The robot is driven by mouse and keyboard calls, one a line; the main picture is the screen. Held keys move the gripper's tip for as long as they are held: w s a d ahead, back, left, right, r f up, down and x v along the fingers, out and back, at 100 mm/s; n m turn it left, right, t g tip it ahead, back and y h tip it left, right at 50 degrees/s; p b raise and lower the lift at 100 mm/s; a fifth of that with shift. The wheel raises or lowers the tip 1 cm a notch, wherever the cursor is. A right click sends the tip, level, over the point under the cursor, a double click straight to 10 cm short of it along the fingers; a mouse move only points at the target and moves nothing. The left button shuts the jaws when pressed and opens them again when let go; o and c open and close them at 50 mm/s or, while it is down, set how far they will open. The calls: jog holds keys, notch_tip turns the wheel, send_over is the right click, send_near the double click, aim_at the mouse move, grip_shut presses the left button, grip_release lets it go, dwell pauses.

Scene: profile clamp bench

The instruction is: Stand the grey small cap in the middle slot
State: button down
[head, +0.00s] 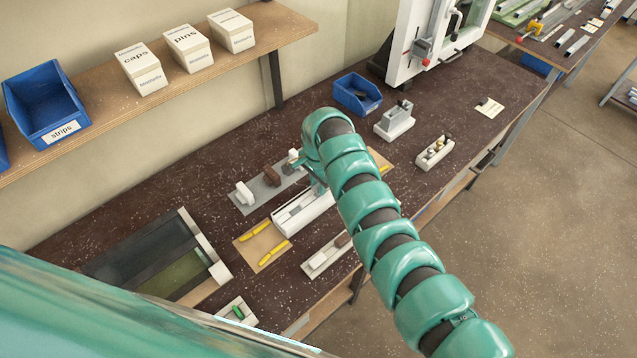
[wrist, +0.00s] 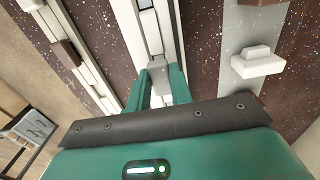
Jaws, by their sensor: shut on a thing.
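My gripper (wrist: 160,88) is shut on a small grey piece, which looks like the grey small cap (wrist: 158,80). In the wrist view the cap sits between my two green fingers, over a long white fixture with a grey channel (wrist: 149,22). I cannot tell whether the cap touches the fixture. In the head view my gripper (head: 319,188) is above the white fixture (head: 303,213) and my arm hides the cap. A narrow pale rail (head: 318,261) with a brown cap (head: 342,240) lies in front; it shows at the left in the wrist view (wrist: 88,76). I cannot make out which slot is the middle one.
A grey strip (head: 258,189) behind the fixture carries a white cap (head: 243,194) and a brown cap (head: 272,176). Yellow pens (head: 274,251) lie on a tan mat to the left. A dark tray (head: 150,262) stands farther left. A blue bin (head: 358,94) stands at the back.

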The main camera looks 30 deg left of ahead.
jog(key=shift+f, duration=0.25)
jog(key=shift+f+b, duration=0.35)
jog(key=shift+b, duration=0.2)
jog(key=shift+f, duration=0.1)
jog(key=c, duration=1.2)
grip_release()
jog(key=shift+o, duration=0.2)
jog(key=shift+r, duration=0.2)
jog(key=shift+r+p, duration=0.4)
jog(key=shift+r, duration=3.5)
